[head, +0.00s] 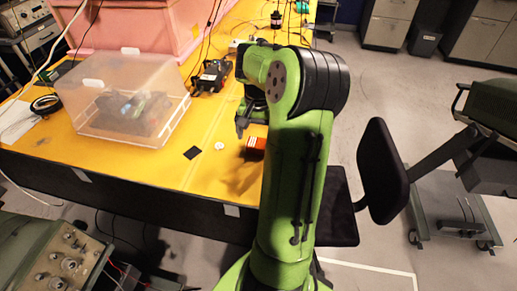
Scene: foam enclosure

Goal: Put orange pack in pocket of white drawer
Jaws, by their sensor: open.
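A small orange pack (256,147) lies on the yellow table top (215,170) near its right edge. My green arm partly hides it. My gripper (242,127) hangs just above and behind the pack, pointing down. It is open and looks empty, but my arm covers part of it. I cannot make out a white drawer with a pocket. Pale grey drawer cabinets (386,32) stand on the floor at the far back right, shut.
A clear plastic box (130,100) covers dark items on the table's left. A black device (212,76) with cables, a black square (193,153) and a white disc (219,146) lie near the pack. A black chair (383,165) stands right of the table.

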